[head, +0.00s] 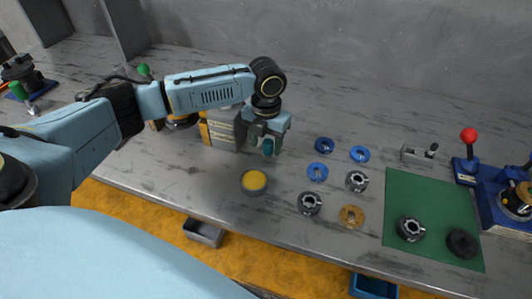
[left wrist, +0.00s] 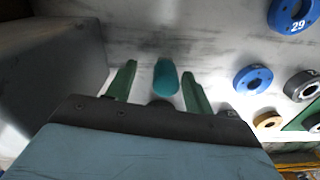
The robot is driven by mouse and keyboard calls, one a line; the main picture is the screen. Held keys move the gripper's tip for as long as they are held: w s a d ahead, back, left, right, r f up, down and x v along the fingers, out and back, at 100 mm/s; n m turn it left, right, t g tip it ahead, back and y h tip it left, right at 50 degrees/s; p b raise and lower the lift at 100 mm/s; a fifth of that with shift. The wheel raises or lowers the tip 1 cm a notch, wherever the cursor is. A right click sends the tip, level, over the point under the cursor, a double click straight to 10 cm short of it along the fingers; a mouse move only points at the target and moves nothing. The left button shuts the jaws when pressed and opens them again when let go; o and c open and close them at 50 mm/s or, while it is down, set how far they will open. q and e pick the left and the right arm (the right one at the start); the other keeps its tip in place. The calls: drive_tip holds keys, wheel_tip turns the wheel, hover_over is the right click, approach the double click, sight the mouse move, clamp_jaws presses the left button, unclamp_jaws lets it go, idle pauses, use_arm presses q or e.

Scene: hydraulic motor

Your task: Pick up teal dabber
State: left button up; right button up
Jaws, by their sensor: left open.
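The teal dabber (head: 268,147) shows in the head view just below my left gripper (head: 262,140), near the middle of the table. In the left wrist view the dabber (left wrist: 166,78) stands between the two green fingers of my left gripper (left wrist: 160,82). The fingers are open, with a gap on each side of the dabber. My right gripper is not in view.
A round tin with yellow contents (head: 254,182) sits in front of the dabber. A grey box-like block (head: 222,130) stands close left of the gripper. Blue rings (head: 317,172), dark rings (head: 309,203) and a tan ring (head: 351,216) lie to the right, beside a green mat (head: 402,190).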

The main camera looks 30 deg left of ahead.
use_arm(q)
drive_tip(key=shift+d+f, duration=0.1)
drive_tip(key=shift+d, duration=0.05)
drive_tip(key=shift+f, duration=0.15)
drive_tip(key=c, duration=1.1)
